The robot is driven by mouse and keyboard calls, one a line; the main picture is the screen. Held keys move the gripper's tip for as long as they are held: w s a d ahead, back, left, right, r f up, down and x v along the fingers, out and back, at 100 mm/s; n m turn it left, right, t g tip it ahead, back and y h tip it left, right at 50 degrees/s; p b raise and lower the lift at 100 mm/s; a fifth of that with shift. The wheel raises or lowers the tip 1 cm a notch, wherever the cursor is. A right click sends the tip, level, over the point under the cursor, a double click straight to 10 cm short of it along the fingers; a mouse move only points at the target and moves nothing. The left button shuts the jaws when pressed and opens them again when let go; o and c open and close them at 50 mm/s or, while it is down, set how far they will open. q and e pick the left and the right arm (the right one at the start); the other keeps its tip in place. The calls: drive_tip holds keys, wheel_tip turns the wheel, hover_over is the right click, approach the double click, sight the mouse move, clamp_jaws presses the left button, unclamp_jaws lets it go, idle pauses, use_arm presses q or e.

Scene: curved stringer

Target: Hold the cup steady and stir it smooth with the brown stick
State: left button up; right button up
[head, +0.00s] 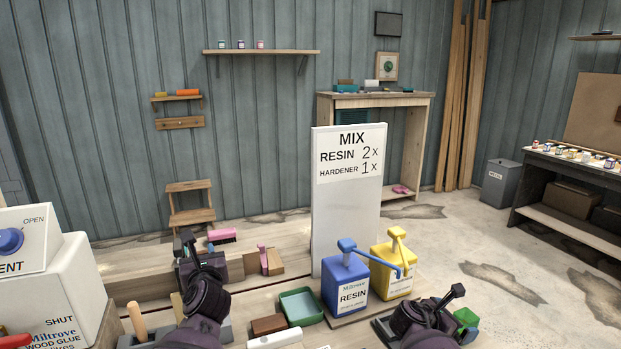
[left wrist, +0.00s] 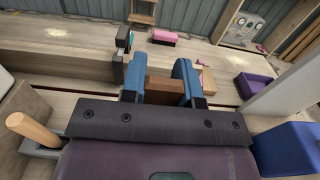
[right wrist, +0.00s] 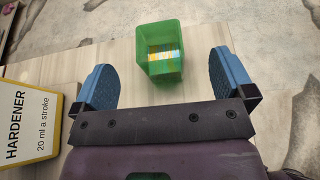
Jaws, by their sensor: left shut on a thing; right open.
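The green square cup (right wrist: 160,62) stands on the table in the right wrist view, with yellow and blue streaks inside; part of it shows in the head view (head: 466,318). My right gripper (right wrist: 162,84) is open, its blue fingers spread to either side of the cup's near part and apart from it. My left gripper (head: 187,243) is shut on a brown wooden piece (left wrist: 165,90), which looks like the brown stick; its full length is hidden. The left gripper is above the left part of the table, well away from the cup.
A blue resin pump (head: 346,285) and a yellow hardener pump (head: 393,272) stand between my grippers, before a white mixing sign (head: 348,205). A white glue dispenser (head: 50,290) is far left.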

drive_tip(key=v, duration=1.1)
drive_tip(key=shift+s, duration=0.1)
